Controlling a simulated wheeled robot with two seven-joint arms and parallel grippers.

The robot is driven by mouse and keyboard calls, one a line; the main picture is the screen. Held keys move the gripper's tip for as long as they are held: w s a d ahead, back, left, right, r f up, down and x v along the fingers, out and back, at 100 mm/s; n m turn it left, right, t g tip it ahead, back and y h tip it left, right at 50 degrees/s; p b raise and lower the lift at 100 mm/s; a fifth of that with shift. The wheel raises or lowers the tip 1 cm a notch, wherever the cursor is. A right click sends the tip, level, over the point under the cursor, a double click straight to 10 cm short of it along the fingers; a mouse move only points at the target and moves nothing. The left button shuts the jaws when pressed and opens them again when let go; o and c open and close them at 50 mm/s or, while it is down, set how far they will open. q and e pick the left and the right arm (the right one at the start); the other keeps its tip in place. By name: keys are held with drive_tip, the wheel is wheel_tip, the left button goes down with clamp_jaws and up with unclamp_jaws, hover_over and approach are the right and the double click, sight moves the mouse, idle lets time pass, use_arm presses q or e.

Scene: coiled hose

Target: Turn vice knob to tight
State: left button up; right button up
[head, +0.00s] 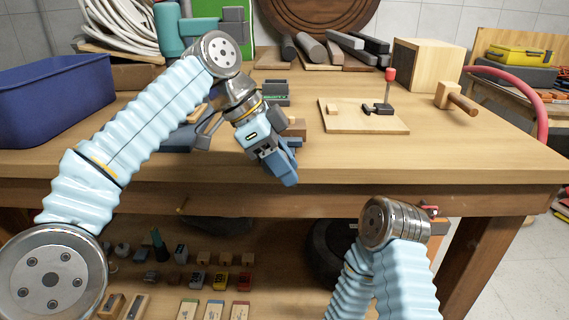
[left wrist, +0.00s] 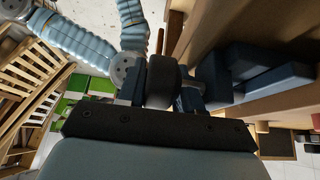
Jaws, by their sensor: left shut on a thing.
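My left gripper (head: 284,167) reaches down at the front edge of the wooden bench, in the middle of the head view. In the left wrist view, a dark round vice knob (left wrist: 163,82) sits between the fingers of my left gripper (left wrist: 162,92), which is shut on it. The blue vice (left wrist: 262,72) lies beyond the knob, to the right in that view. In the head view my arm and gripper hide the knob and most of the vice. No tightness mark is readable. My right arm shows at the lower right, but its gripper cannot be made out.
The bench top (head: 340,155) is clear in front and right of my left gripper. A wooden board (head: 350,122) with a red-tipped post and a mallet (head: 455,98) stand farther right. A blue bin (head: 60,100) is at left. A shelf below holds several small blocks.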

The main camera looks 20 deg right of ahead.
use_arm(q)
drive_tip(key=o, duration=0.7)
drive_tip(key=shift+v, duration=1.9)
drive_tip(key=shift+a+r, duration=0.2)
drive_tip(key=shift+r, duration=0.25)
drive_tip(key=w+a, duration=0.1)
drive_tip(key=a, duration=0.3)
drive_tip(key=w+a, duration=0.1)
drive_tip(key=a, duration=0.2)
drive_tip(key=w+a, duration=0.1)
drive_tip(key=a, duration=0.3)
drive_tip(key=shift+w+a, duration=0.2)
drive_tip(key=shift+a, duration=0.2)
